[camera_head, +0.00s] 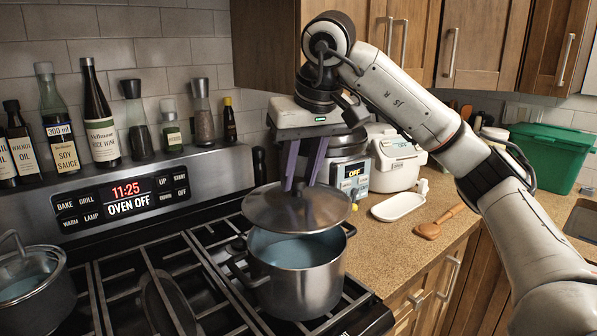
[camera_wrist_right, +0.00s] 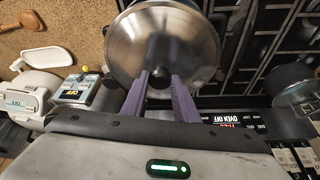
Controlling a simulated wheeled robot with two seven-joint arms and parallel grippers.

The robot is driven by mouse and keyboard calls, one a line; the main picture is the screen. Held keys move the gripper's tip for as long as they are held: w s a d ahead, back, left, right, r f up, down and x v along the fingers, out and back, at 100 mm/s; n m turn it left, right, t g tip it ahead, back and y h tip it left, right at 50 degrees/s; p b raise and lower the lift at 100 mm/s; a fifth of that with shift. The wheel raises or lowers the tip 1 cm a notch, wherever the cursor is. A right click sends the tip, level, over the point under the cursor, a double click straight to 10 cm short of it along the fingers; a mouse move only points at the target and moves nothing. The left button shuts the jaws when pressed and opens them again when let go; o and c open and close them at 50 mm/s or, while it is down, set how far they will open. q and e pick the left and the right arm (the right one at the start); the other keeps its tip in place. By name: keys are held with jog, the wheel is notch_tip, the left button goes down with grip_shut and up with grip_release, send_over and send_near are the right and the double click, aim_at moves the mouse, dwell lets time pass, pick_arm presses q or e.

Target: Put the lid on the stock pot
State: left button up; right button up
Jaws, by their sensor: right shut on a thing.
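The steel stock pot (camera_head: 297,283) stands on the front right of the stove. Its mouth is partly visible, with a bluish inside. The round metal lid (camera_head: 270,213) hangs just above the pot, toward the back of its mouth, with a gap at the front. My right gripper (camera_head: 300,188) reaches down from above with its purple fingers shut on the lid's knob. In the right wrist view the lid (camera_wrist_right: 165,35) fills the upper middle, and the dark knob sits between the fingertips (camera_wrist_right: 160,78). My left gripper is not in view.
Bottles (camera_head: 103,130) line the stove's back ledge. The counter on the right holds a white appliance (camera_head: 395,160), a white spoon rest (camera_head: 400,207), a wooden spoon (camera_head: 440,222) and a green bin (camera_head: 550,155).

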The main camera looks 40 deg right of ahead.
aim_at(301, 197)
jog(key=shift+s+f, duration=0.1)
jog(key=shift+f, duration=0.4)
jog(key=shift+f+b, duration=1.4)
jog(key=shift+f, duration=0.95)
jog(key=shift+p, duration=0.55)
jog(key=shift+f+b, duration=0.55)
jog(key=shift+f, duration=0.3)
jog(key=o, duration=1.2)
jog(key=shift+c, duration=0.2)
